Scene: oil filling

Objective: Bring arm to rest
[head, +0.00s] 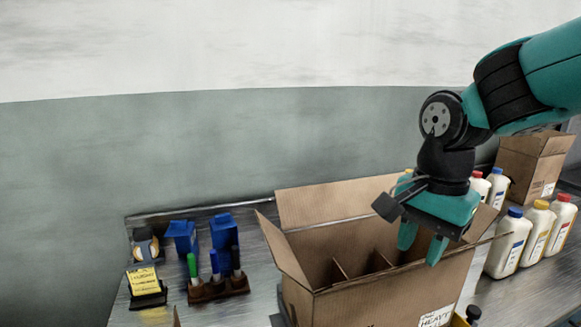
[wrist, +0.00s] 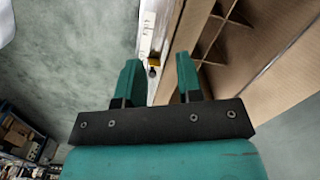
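My gripper (head: 422,245) is over the right part of an open cardboard box (head: 375,301), with its fingers pointing down. In the wrist view my gripper (wrist: 158,78) shows two teal fingers spread apart with nothing between them. The box has its flaps up and cardboard dividers (head: 355,268) inside. I cannot tell from the head view whether the fingertips are below the rim. The arm reaches in from the upper right, and it hides part of the box's back right side.
White bottles with coloured caps (head: 508,243) stand right of the box. A smaller cardboard box (head: 533,163) is behind them. A marker holder (head: 218,289), blue items (head: 224,232) and yellow notes (head: 143,281) are on the metal table (head: 262,301) at left. The wall is behind.

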